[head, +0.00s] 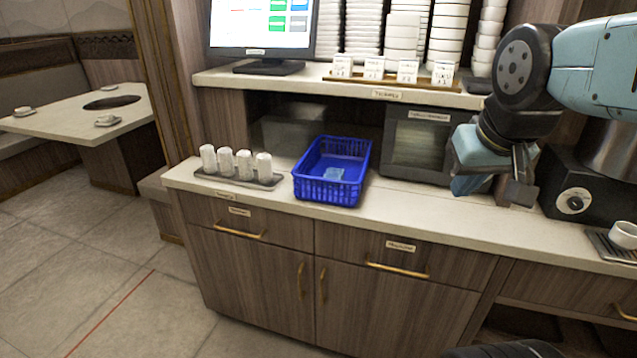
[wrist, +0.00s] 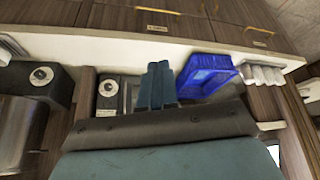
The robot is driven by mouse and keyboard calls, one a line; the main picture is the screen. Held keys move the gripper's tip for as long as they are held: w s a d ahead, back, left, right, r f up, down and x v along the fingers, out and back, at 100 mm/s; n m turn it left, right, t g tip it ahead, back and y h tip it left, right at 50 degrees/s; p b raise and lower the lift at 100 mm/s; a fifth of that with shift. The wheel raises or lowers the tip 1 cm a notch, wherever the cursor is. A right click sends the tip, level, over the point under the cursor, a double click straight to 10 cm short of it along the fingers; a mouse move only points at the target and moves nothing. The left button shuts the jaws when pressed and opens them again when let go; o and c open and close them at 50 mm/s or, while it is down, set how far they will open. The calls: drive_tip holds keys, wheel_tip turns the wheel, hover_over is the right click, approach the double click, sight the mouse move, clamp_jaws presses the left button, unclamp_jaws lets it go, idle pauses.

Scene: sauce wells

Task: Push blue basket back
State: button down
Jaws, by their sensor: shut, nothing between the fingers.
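The blue basket (head: 318,190) stands on the pale counter, left of the middle, with its front wall near the counter's front edge. A light blue item (head: 334,174) lies inside it. The basket also shows in the wrist view (wrist: 208,62), to the right of the fingers. My gripper (head: 462,188) hangs above the counter at the right, apart from the basket. In the wrist view its two blue-grey fingers (wrist: 157,70) are together with nothing between them.
A dark microwave-like box (head: 418,140) is behind to the right. A shelf (head: 345,86) overhangs the counter's back. A machine with a knob (head: 574,203) stands at far right.

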drive_tip(key=w+d+f+n+g+h, duration=0.1)
drive_tip(key=w+f+n+g+h, duration=0.3)
drive_tip(key=w+f+n+h, duration=0.3)
drive_tip(key=n+t, duration=1.6)
drive_tip(key=n, duration=0.9)
approach(323, 180)
drive_tip(key=shift+y, duration=0.4)
drive_tip(key=x, duration=0.6)
drive_tip(key=shift+w+d+r, duration=0.2)
drive_tip(key=shift+w+d, duration=0.1)
drive_tip(key=shift+d, duration=0.05)
drive_tip(key=shift+a, duration=0.1)
